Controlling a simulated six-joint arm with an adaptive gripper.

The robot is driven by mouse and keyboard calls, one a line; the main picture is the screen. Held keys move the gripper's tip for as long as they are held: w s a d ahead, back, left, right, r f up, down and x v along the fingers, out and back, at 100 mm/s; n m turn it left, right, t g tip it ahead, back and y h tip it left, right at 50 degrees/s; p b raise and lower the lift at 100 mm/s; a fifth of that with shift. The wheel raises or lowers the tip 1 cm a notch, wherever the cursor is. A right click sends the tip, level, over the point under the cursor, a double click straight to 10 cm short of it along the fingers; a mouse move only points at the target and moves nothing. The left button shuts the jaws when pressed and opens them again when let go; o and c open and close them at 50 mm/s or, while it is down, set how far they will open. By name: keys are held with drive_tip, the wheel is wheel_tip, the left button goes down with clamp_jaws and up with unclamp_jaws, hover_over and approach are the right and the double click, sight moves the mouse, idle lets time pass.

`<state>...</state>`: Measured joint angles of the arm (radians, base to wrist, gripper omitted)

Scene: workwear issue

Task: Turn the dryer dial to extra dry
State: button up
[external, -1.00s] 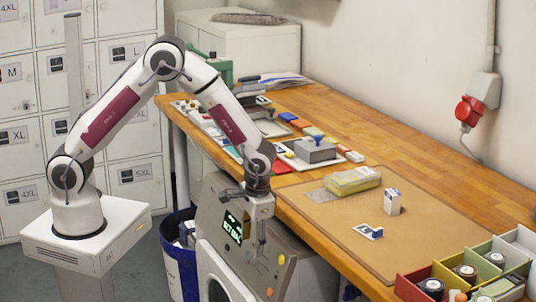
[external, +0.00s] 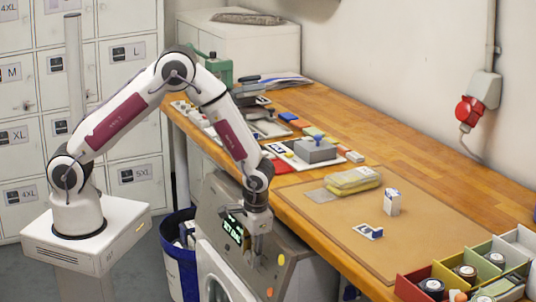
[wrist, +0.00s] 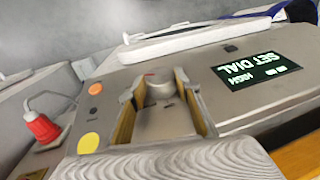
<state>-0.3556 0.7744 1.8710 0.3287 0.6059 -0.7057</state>
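The dryer (external: 215,203) stands in front of the bench, its sloped grey panel facing up. Its dark display (external: 233,230) also shows in the wrist view (wrist: 254,69), upside down, reading "SET DIAL" above a smaller line hard to read. The grey dial (wrist: 159,88) is a short round knob on the panel, with a small red mark beside it. My gripper (wrist: 155,92) is open, pointing down at the panel, with one finger on each side of the dial; contact cannot be told. In the external view my gripper (external: 257,250) hides the dial.
Orange (wrist: 95,88) and yellow (wrist: 89,143) round buttons lie beside the dial. The wooden bench (external: 420,180) with a brown mat is close on the right. A blue bin (external: 178,255) stands left of the dryer. A red wall plug (external: 468,110) is far off.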

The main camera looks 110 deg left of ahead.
drive_tip(key=shift+d+f, duration=0.1)
drive_tip(key=shift+d, duration=0.05)
drive_tip(key=shift+c, duration=0.3)
drive_tip(key=shift+w+d+m+g+y, duration=0.1)
drive_tip(key=shift+m+g+y, duration=0.3)
drive_tip(key=shift+g+y, duration=0.2)
drive_tip(key=shift+f+m+g+y, duration=0.15)
drive_tip(key=shift+m+g+y, duration=0.25)
drive_tip(key=shift+g+y, duration=0.55)
drive_tip(key=o, duration=1.1)
drive_tip(key=shift+t+h, duration=0.25)
drive_tip(key=shift+t, duration=0.2)
